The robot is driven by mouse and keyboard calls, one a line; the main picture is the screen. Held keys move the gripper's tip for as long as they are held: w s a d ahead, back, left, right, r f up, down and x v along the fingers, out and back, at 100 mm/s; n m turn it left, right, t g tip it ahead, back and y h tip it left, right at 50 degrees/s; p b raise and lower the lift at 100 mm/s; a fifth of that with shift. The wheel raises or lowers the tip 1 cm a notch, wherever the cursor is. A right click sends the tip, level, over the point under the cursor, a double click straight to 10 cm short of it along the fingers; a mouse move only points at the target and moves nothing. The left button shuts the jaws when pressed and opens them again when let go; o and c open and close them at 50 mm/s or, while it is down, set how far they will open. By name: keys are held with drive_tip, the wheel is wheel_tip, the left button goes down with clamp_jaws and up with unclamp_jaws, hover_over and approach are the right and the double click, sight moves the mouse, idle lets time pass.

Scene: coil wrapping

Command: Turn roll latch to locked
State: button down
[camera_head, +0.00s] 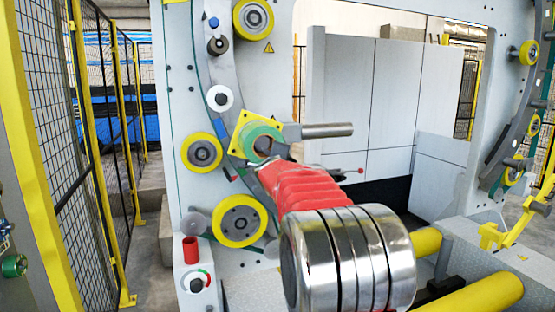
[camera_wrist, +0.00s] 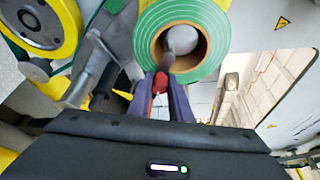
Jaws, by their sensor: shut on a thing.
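The green film roll (camera_wrist: 160,18) with a brown core sits on a grey spindle end (camera_wrist: 181,40). In the head view the roll (camera_head: 251,132) shows against a yellow square plate (camera_head: 242,121) on the ring. My gripper (camera_wrist: 160,82) is at the roll's lower edge in the wrist view, its two dark purple fingers close together. It is shut on a small red piece (camera_wrist: 160,84), which looks like the roll latch handle. The fingers hide most of the latch, and its angle cannot be told. In the head view the gripper is largely hidden.
Yellow rollers (camera_head: 239,220) and a white roller (camera_head: 219,98) sit around the ring near the roll. A grey bar (camera_head: 327,130) sticks out to its right. A control box (camera_head: 198,281) with a red cylinder (camera_head: 191,250) stands below. Yellow-framed mesh fencing (camera_head: 92,170) is at the left.

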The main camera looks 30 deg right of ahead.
drive_tip(key=shift+s+d+f, duration=0.1)
drive_tip(key=shift+d+f, duration=0.05)
drive_tip(key=shift+f, duration=0.25)
drive_tip(key=c, duration=2)
unclamp_jaws()
drive_tip(key=o, duration=0.4)
drive_tip(key=shift+r, duration=0.2)
drive_tip(key=shift+r, duration=0.1)
drive_tip(key=v, duration=1.3)
drive_tip(key=shift+s+a, duration=0.3)
